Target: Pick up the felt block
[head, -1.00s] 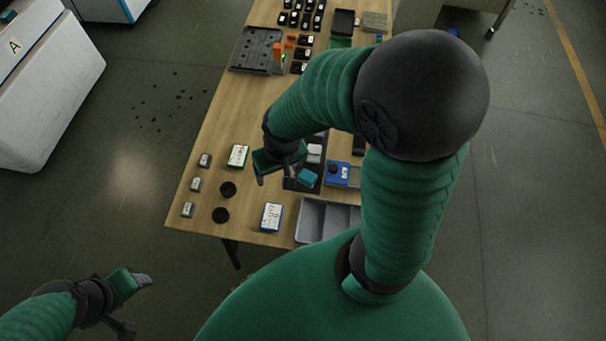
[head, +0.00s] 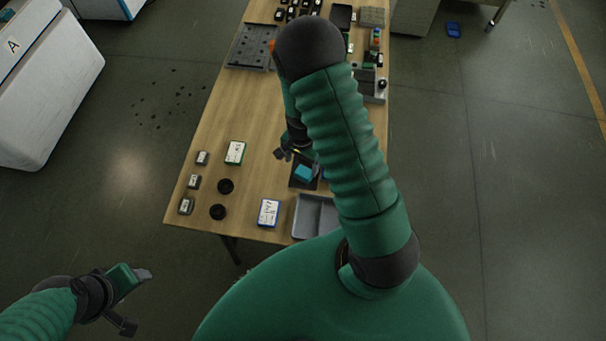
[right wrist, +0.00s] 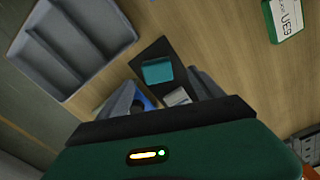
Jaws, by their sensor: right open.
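The teal block (head: 305,172), which looks like the felt block, lies on a dark mat (head: 297,184) on the wooden table. In the right wrist view the teal block (right wrist: 158,72) lies on the dark mat (right wrist: 148,54), ahead of my right gripper (right wrist: 162,96). The two right fingers are spread apart, with the block apart from them. In the head view my right gripper (head: 291,154) is over the table just above and left of the block, partly hidden by my arm. My left gripper (head: 137,300) is open and empty, off the table at the lower left.
A grey compartment tray (head: 312,216) stands at the near table edge; it also shows in the right wrist view (right wrist: 72,48). A pale block (right wrist: 177,97) sits near the right finger.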

